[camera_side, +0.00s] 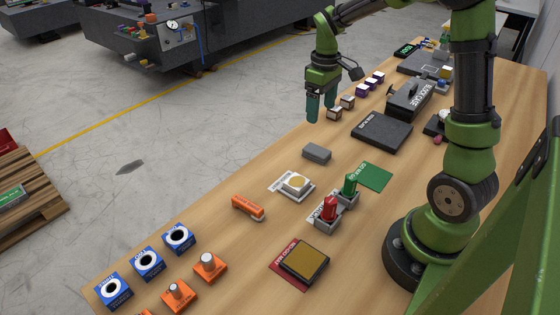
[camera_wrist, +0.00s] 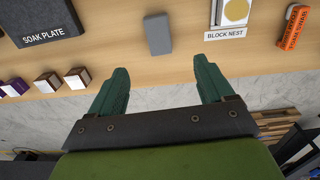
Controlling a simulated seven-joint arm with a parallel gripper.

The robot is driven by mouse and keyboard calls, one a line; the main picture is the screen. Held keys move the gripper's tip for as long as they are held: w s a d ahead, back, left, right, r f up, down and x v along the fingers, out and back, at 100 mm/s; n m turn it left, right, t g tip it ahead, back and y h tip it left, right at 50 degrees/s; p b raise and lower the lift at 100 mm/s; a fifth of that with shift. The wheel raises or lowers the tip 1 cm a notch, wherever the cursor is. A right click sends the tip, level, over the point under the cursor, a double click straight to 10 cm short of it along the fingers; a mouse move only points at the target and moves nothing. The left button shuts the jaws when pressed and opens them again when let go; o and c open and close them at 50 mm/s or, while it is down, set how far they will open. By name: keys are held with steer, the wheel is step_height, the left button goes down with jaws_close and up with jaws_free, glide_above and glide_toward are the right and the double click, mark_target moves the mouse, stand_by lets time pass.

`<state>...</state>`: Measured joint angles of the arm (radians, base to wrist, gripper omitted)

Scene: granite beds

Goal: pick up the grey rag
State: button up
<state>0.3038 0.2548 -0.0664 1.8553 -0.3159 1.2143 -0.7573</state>
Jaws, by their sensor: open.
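A small plain grey oblong (camera_side: 316,152) lies on the wooden bench. It looks block-like, and I cannot tell whether it is folded cloth, the grey rag. It also shows in the wrist view (camera_wrist: 158,34), above the gap between my fingers. My gripper (camera_side: 320,108) hangs over the bench's far edge, above and apart from this grey piece. Its two green fingers (camera_wrist: 162,72) are spread with nothing between them. A dark grey flat patch (camera_side: 130,167) is on the floor left of the bench; I cannot tell whether it is cloth or a stain.
A black soak plate (camera_side: 382,132) lies right of the grey piece. A white block nest (camera_side: 294,185) and an orange piece (camera_side: 248,207) lie nearer the camera. Small white-and-brown blocks (camera_side: 335,113) stand by my fingers. Bare wood surrounds the grey piece.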

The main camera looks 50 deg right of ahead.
mark_target(317, 150)
step_height(317, 150, down, 14)
steer(key=shift+w+d+r, duration=0.1)
steer(key=shift+d+r, duration=0.05)
steer(key=shift+r, duration=0.05)
steer(key=c, duration=1.1)
